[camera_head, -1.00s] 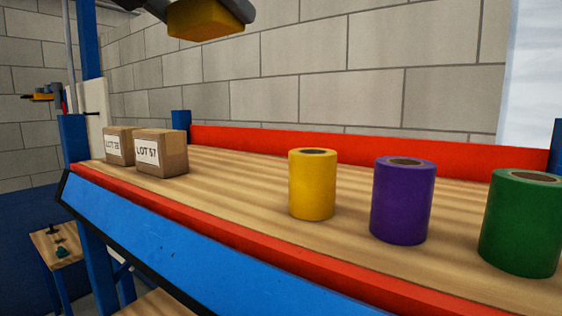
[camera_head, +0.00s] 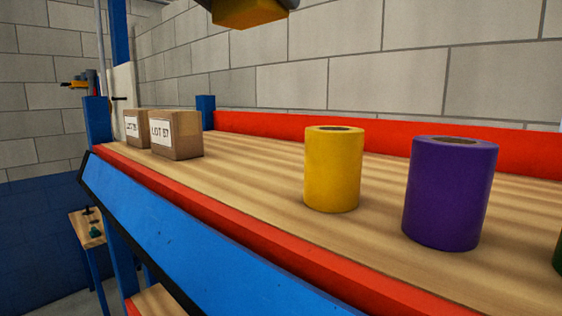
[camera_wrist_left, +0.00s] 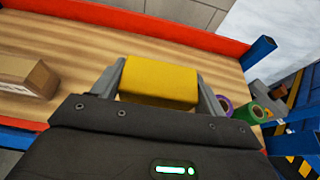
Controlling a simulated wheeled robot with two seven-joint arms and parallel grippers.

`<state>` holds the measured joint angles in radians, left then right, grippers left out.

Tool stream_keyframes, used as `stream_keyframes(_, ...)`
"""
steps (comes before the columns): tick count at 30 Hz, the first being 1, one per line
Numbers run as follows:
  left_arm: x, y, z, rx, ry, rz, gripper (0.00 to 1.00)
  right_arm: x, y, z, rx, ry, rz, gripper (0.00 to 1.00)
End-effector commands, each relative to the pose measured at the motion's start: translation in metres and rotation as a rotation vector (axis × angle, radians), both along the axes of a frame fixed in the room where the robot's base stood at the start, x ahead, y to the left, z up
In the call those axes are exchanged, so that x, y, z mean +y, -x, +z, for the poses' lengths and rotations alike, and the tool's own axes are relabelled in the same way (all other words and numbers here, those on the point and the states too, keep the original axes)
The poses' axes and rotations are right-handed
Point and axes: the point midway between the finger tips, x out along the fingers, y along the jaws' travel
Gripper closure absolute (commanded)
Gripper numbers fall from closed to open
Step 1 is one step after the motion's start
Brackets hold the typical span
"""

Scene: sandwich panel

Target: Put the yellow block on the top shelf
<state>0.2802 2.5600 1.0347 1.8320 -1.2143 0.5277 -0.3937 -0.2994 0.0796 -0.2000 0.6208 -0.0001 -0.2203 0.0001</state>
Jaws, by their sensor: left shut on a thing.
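My left gripper (camera_wrist_left: 160,88) is shut on the yellow block (camera_wrist_left: 160,80), which sits between its two fingers in the left wrist view. In the head view the yellow block (camera_head: 250,12) is at the top edge, with only the dark underside of the gripper (camera_head: 245,5) showing. The block is held in the air above the wooden shelf (camera_head: 255,170), apart from it. The shelf has a red back rail and a blue front beam. My right gripper is in neither view.
Two cardboard boxes (camera_head: 176,135) with lot labels stand at the shelf's left end. A yellow roll (camera_head: 332,170) and a purple roll (camera_head: 448,195) stand to the right, with a green roll (camera_head: 558,253) at the picture edge. Bare wood lies between boxes and yellow roll.

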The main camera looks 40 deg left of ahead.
Motion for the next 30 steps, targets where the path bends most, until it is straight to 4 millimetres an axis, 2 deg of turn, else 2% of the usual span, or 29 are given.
stream_keyframes(1,0.000,0.000,-0.011,0.000,0.000,0.000,0.52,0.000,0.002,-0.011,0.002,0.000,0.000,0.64)
stream_keyframes(12,0.000,-0.001,-0.063,0.000,0.000,0.000,0.52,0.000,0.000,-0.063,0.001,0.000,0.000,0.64)
stream_keyframes(16,0.000,0.000,-0.072,0.000,0.000,0.000,0.52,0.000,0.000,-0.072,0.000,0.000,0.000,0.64)
stream_keyframes(24,0.002,-0.002,-0.075,0.000,0.001,0.000,0.52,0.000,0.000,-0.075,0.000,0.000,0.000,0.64)
stream_keyframes(26,0.006,-0.005,-0.078,0.000,0.002,0.003,0.52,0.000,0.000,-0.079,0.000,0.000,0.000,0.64)
stream_keyframes(30,0.027,-0.023,-0.093,0.001,0.002,0.005,0.52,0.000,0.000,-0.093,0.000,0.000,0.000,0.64)
